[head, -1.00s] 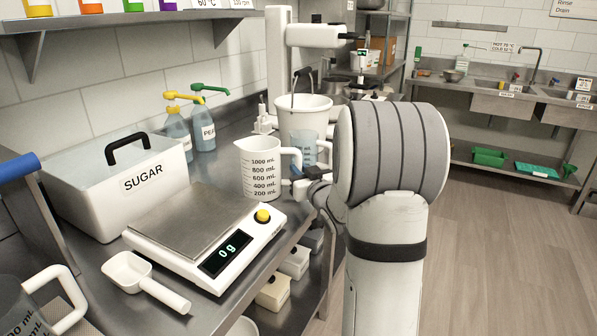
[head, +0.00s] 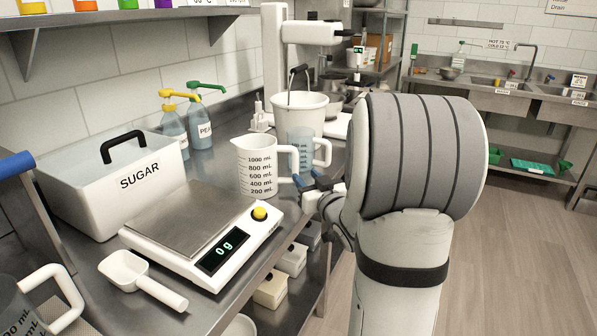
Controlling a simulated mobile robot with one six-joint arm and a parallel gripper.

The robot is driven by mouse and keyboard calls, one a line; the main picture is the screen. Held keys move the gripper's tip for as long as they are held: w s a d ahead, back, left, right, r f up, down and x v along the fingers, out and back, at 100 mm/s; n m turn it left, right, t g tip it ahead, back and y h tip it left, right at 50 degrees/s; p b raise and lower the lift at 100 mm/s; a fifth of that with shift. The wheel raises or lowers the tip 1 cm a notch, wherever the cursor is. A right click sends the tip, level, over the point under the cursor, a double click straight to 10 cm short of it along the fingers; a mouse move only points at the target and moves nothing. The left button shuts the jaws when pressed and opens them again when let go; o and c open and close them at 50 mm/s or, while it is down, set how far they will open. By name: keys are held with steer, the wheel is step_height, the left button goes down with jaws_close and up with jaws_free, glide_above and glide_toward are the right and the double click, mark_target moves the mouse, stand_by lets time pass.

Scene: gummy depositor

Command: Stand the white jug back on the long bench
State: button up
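The white jug (head: 257,168) with black mL marks stands upright on the long steel bench (head: 215,160), behind the scale. Its handle points right, towards my gripper (head: 311,181). My gripper is just right of the handle, low over the bench's front edge. Its two dark blue fingertips look spread apart with nothing between them. A small gap seems to lie between fingers and handle, but contact is hard to rule out. My arm hides part of the bench to the right.
A scale (head: 205,240) reading 0 g, a sugar bin (head: 110,185) and a white scoop (head: 125,270) are in front and left. A clear jug (head: 301,150) and a white bucket (head: 300,108) stand close behind the white jug. Pump bottles (head: 198,125) stand at the wall.

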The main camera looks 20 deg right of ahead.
steer(key=s, duration=0.5)
steer(key=shift+s+f, duration=0.1)
steer(key=shift+s, duration=0.05)
steer(key=s+a+r+g+p, duration=0.2)
steer(key=s+a+g+p, duration=0.3)
steer(key=s+a+g, duration=0.3)
steer(key=s+a+r+g+p, duration=0.2)
steer(key=s+a+g+p, duration=0.4)
steer(key=s+a, duration=0.4)
steer(key=s+g, duration=0.1)
steer(key=s, duration=0.2)
steer(key=shift+s+a+r+g, duration=0.15)
steer(key=shift+s+r+g, duration=0.05)
steer(key=shift+r+g, duration=0.2)
